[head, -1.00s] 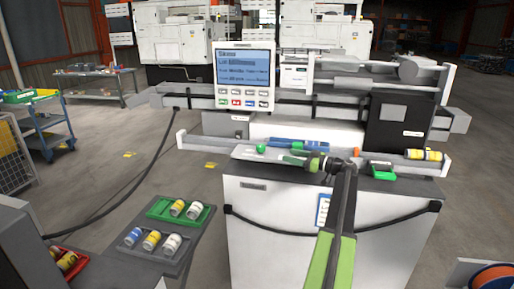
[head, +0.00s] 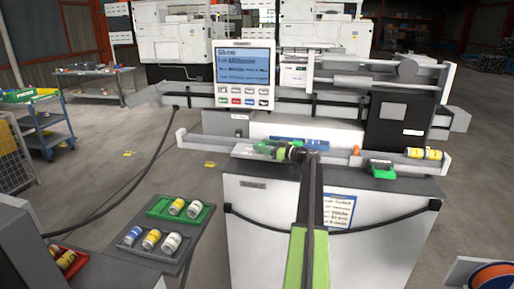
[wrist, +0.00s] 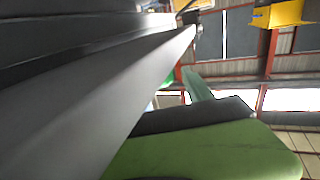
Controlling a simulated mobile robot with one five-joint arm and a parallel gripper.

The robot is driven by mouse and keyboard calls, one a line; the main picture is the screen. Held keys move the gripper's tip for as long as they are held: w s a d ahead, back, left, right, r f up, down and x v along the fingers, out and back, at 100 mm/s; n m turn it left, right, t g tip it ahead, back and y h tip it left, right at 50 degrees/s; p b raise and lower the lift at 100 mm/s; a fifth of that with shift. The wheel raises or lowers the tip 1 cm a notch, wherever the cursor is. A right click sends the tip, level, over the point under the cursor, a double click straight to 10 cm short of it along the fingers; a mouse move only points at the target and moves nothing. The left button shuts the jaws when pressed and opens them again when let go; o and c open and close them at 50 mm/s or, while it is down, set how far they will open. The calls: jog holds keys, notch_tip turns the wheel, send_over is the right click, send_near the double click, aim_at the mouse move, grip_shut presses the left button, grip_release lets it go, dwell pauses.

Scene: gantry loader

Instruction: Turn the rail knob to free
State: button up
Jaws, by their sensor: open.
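My gripper (head: 266,149) is open in the head view, above the pale plate at the left of the machine's front ledge. Its green fingers point left and cover the spot where a green ball knob showed; I cannot tell whether they touch it.
A green block (head: 381,169) and a yellow-labelled can (head: 424,154) are to the right. A control panel (head: 243,75) rises behind. Trays with several cans (head: 152,239) stand at the lower left.

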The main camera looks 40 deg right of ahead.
jog(key=shift+w+a, duration=0.15)
jog(key=shift+w, duration=0.45)
